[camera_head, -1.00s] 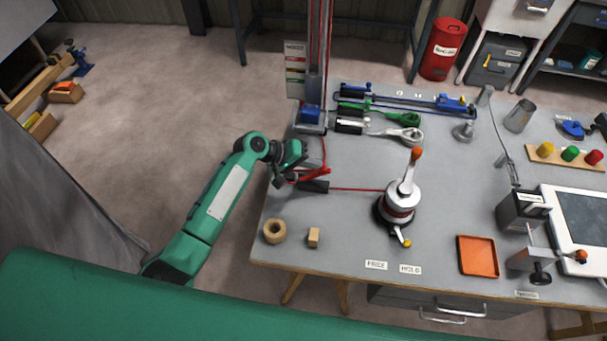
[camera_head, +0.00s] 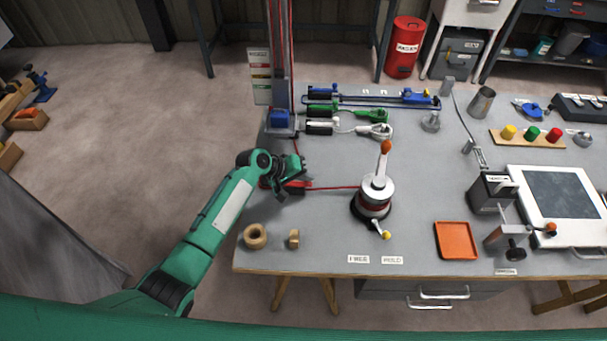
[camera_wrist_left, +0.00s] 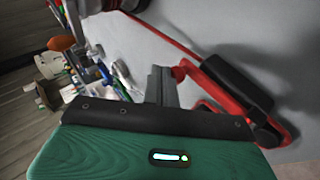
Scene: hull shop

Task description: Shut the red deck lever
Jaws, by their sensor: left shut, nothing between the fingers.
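The red deck lever (camera_head: 297,184) is at the left part of the bench, by a black body with a red line running right from it to the winch (camera_head: 374,195). My left gripper (camera_head: 281,190) is shut and empty, low over the lever and partly hiding it. In the left wrist view the red lever (camera_wrist_left: 222,92) lies close beside its black body (camera_wrist_left: 238,82). My shut left fingers (camera_wrist_left: 162,84) are next to the lever's red end; I cannot tell whether they touch. Whether the lever is fully down is unclear. My right gripper is not in view.
Blue, green (camera_head: 373,115) and white (camera_head: 381,131) levers lie behind, beside the mast (camera_head: 281,85). A wooden ring (camera_head: 255,236) and small block (camera_head: 294,239) sit in front. An orange tray (camera_head: 456,240) is to the right.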

